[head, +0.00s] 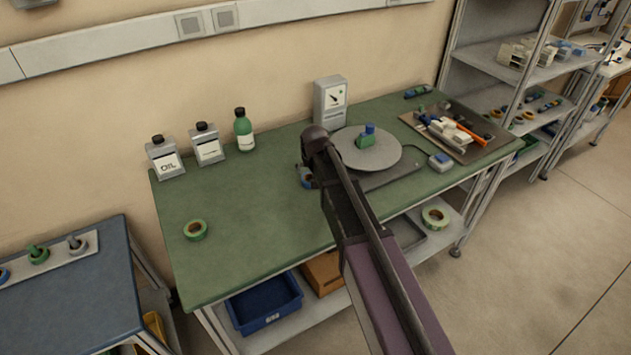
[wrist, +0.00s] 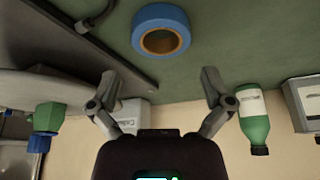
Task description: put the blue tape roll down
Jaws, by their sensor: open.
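The blue tape roll (wrist: 160,35) has an orange-brown core and appears to lie flat on the green bench top in the wrist view. My gripper (wrist: 158,85) is open and empty, its two fingers spread wide and apart from the roll. A green tape roll (head: 196,229) lies on the bench further left.
A round grey plate (head: 374,150) bearing a green-and-blue piece stands right of my arm. A green bottle (head: 243,132), two grey cans and a gauge box (head: 330,100) line the back. The bench's left half is mostly clear. A tool board (head: 410,119) lies at right.

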